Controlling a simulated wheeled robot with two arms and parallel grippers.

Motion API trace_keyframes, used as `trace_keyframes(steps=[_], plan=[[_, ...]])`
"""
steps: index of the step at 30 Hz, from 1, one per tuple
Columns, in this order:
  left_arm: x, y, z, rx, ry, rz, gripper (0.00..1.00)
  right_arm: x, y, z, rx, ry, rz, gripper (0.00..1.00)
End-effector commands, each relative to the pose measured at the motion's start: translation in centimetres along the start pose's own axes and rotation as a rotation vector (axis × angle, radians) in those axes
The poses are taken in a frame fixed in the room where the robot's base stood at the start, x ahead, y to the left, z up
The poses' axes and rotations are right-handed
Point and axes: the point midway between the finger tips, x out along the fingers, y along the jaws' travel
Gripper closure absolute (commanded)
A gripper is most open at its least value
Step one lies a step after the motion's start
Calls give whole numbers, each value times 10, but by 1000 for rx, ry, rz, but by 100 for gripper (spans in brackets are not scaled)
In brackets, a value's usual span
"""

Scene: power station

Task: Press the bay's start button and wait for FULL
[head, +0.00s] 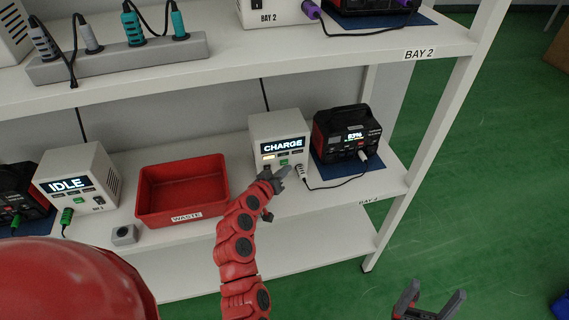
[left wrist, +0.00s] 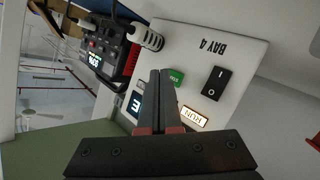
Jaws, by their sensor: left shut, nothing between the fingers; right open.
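The bay's white charger (head: 280,140) stands on the middle shelf, its screen reading CHARGE. In the left wrist view its face appears turned over, with the label BAY 4 (left wrist: 208,47), a green button (left wrist: 176,77), a black rocker switch (left wrist: 215,82) and a lit RUN lamp (left wrist: 192,116). My right gripper (head: 430,298) is open and empty, low at right.
A red WASTE bin (head: 182,190) stands left of the charger. Further left are an IDLE charger (head: 78,184) and a small grey box (head: 124,235). A cable with a grey plug (head: 301,171) links the charger to the power station.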

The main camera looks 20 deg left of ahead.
Motion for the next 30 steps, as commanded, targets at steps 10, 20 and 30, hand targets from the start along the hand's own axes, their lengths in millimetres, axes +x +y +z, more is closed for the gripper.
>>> trace_keyframes(steps=[10, 20, 30], plan=[[-19, 15, 15, 0, -3, 1, 100, 3, 0, 0, 0, 0, 0, 24], [-40, 30, 30, 0, -1, 0, 100, 6, 0, -1, 0, 0, 0, 24], [-42, 30, 31, 0, 0, 0, 100, 6, 0, -1, 0, 0, 0, 24]])
